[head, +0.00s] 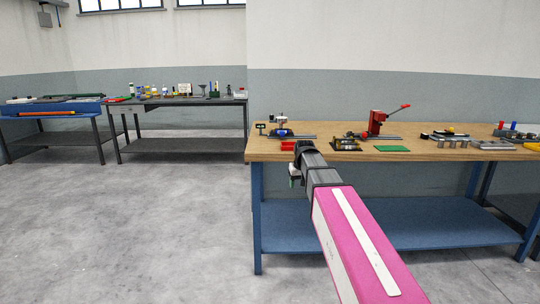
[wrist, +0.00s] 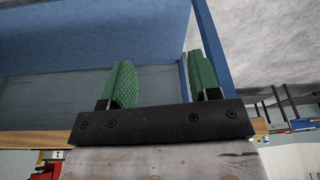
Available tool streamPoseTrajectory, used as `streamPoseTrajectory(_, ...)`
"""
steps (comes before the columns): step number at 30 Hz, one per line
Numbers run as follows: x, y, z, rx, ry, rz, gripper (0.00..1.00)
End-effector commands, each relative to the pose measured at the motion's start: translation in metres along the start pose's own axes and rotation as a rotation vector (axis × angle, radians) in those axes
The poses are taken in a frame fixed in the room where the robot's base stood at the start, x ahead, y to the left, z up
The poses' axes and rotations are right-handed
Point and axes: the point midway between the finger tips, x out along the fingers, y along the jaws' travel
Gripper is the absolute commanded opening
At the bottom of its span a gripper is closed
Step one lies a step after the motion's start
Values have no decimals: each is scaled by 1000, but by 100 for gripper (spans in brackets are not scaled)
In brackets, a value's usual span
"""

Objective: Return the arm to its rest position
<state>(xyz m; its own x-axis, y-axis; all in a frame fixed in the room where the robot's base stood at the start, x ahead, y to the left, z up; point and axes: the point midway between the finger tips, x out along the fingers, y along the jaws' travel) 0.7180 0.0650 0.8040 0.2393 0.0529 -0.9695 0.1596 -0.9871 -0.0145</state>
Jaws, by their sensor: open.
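My arm, with a magenta link, reaches out from the lower right in the head view. My gripper (head: 295,176) hangs at its far end, in front of the left front part of the wooden-topped workbench (head: 450,152). In the wrist view my gripper (wrist: 160,84) shows two green textured fingers standing well apart with nothing between them. Behind the fingers are the bench's blue legs and blue panel. The wrist picture is turned over, with the bench top's edge low in it.
A red hand press (head: 377,120), a green mat (head: 391,148) and a red block (head: 288,145) sit on the bench. A blue lower shelf (head: 390,225) is bare. A dark table (head: 180,101) with several items stands at the back left. The floor on the left is clear.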

Motion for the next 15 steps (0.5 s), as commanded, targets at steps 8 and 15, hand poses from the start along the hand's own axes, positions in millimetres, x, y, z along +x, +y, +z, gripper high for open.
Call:
streamPoseTrajectory(8, 77, 16, 108, 59, -89, 12, 56)
streamPoseTrajectory(15, 125, 24, 199, 107, -161, 22, 56)
